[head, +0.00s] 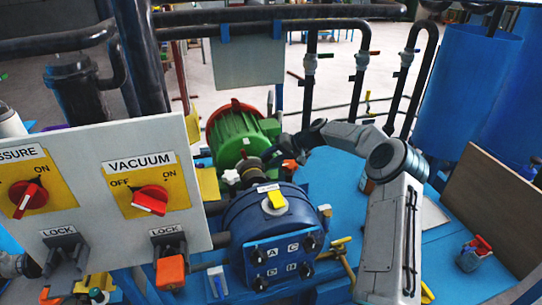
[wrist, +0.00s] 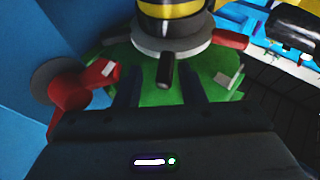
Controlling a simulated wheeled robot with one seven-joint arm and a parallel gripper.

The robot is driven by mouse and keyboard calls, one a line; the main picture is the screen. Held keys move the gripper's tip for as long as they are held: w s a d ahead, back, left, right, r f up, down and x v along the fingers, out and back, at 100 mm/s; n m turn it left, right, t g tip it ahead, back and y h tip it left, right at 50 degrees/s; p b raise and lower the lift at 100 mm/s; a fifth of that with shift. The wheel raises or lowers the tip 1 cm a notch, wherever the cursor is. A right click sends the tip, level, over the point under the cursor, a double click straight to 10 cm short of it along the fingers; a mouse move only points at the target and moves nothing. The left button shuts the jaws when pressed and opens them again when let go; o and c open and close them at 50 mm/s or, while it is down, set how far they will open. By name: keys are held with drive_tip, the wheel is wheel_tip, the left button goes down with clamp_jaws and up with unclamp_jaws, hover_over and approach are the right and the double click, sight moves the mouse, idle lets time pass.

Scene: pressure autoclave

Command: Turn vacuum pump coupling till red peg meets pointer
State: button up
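In the wrist view the coupling (wrist: 172,38) is a grey disc with a black and yellow hub and radial pegs. Its red peg (wrist: 230,39) sticks out to the right. A black peg (wrist: 165,71) points toward me. A pale grey wedge (wrist: 228,80), which looks like the pointer, stands on the green surface below and left of the red peg's tip, apart from it. My gripper (wrist: 161,88) is open, its dark fingers on either side of the black peg; contact is unclear.
A red lever (wrist: 85,85) with a pale tip stands left of my fingers in the wrist view. The white control panel (head: 95,225) with red knobs is at the left in the head view. Black pipes rise behind.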

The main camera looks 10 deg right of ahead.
drive_tip(key=shift+r, duration=0.15)
drive_tip(key=v, duration=1.3)
drive_tip(key=shift+d+b, duration=0.3)
drive_tip(key=shift+s+r, duration=0.1)
drive_tip(key=shift+s, duration=0.05)
